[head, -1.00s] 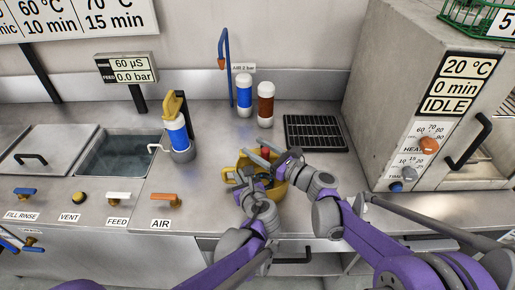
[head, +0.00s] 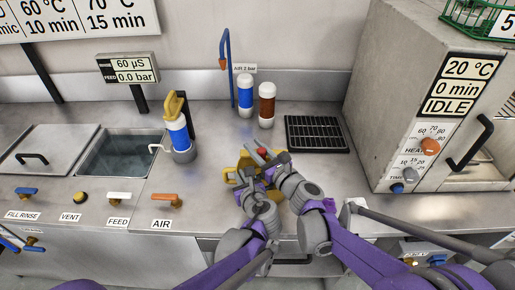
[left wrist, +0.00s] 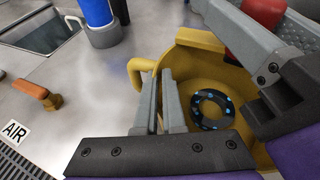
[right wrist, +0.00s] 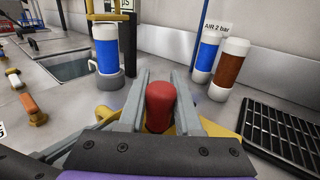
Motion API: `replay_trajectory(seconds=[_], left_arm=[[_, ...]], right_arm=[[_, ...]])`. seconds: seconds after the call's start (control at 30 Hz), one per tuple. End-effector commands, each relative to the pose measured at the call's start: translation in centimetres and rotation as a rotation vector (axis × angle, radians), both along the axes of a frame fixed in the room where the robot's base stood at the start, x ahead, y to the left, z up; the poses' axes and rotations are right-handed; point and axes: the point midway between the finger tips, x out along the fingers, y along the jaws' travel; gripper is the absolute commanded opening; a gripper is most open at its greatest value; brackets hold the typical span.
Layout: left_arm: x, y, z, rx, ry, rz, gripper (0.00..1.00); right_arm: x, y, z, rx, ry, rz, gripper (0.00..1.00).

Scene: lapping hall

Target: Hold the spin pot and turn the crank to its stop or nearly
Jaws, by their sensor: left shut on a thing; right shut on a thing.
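The yellow spin pot (head: 245,160) stands on the steel counter, largely covered by my grippers in the head view. In the left wrist view its open bowl (left wrist: 196,52) holds a dark ring with blue dots (left wrist: 212,110). My left gripper (head: 246,180) is shut on the pot's wall near its side handle (left wrist: 136,70). The crank's red knob (head: 262,151) is above the pot. My right gripper (head: 274,160) is shut on this knob, which shows upright between its fingers in the right wrist view (right wrist: 160,105). The crank's arm is mostly hidden.
Blue (head: 245,95) and brown (head: 267,105) bottles stand behind the pot, beside a black grate (head: 315,133). A blue bottle in a grey cup (head: 180,135) stands left. The oven (head: 400,100) bounds the right side.

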Motion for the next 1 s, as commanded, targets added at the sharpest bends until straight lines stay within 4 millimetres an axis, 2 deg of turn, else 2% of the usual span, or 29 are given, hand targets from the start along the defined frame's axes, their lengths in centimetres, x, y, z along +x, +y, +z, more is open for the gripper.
replay_trajectory(seconds=[0.4, 0.43, 0.57, 0.87, 1.0], left_arm=[[-0.06, -0.08, -0.07, -0.002, 0.001, -0.002, 0.00], [-0.06, -0.08, -0.07, -0.002, 0.001, -0.002, 0.00], [-0.06, -0.09, -0.08, -0.002, 0.001, -0.002, 0.00], [-0.06, -0.09, -0.09, -0.003, 0.001, -0.001, 0.00], [-0.07, -0.09, -0.10, -0.004, 0.002, -0.001, 0.00]], right_arm=[[0.04, 0.08, -0.08, -0.001, 0.004, -0.034, 0.00], [0.04, 0.08, -0.08, -0.001, 0.004, -0.034, 0.38], [0.04, 0.08, -0.08, -0.001, 0.004, -0.033, 0.61], [0.01, 0.03, -0.07, -0.001, 0.004, -0.033, 0.63], [-0.79, -0.57, -0.05, -0.001, 0.004, -0.034, 0.63]])
